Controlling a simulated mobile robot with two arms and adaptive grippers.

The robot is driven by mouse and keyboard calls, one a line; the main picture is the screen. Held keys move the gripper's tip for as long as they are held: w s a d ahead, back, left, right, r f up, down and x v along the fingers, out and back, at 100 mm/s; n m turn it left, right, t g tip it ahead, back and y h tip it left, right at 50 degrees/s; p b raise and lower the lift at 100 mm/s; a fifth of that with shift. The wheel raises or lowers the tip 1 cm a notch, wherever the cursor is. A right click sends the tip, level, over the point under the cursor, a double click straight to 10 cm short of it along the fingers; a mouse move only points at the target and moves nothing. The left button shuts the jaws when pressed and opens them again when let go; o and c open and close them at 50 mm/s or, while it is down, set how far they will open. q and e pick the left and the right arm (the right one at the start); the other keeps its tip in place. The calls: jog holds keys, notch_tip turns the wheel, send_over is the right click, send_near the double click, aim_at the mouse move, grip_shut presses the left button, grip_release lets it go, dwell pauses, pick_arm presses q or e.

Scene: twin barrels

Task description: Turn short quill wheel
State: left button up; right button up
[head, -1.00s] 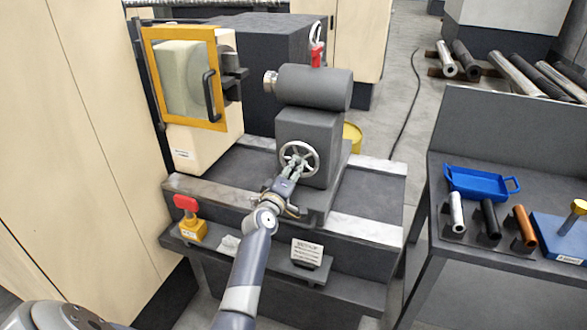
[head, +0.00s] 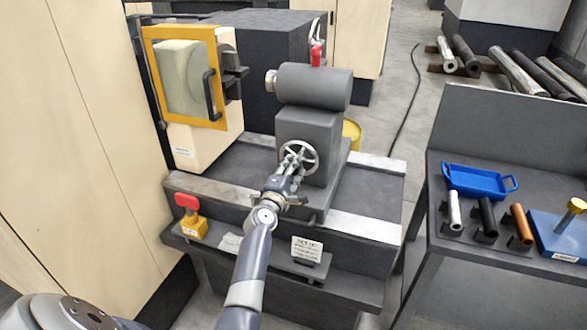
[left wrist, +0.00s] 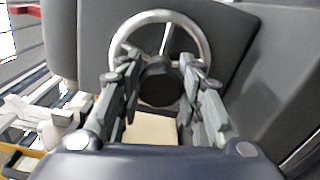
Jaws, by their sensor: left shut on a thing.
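The quill wheel (head: 315,157) is a silver spoked handwheel on the front of the grey tailstock block (head: 310,128). In the left wrist view its rim (left wrist: 190,26) arches above a dark central hub (left wrist: 160,82). My left gripper (head: 291,160) reaches the wheel from the front. In the left wrist view its two grey fingers (left wrist: 158,92) lie on either side of the hub, shut on the wheel at its middle. The exact contact points are hidden. My right gripper is not in view.
A yellow-framed door (head: 188,122) stands left of the tailstock. A red-topped yellow switch box (head: 193,220) and a small sign (head: 307,250) sit on the front ledge. At right, a bench holds a blue tray (head: 478,181) and several short bars. A cable lies on the floor.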

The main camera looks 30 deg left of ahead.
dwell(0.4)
pick_arm(q)
jog(key=o, duration=1.1)
jog(key=shift+s, duration=0.1)
jog(key=v, duration=1.1)
jog(key=shift+s+d, duration=0.2)
jog(key=shift+s, duration=0.15)
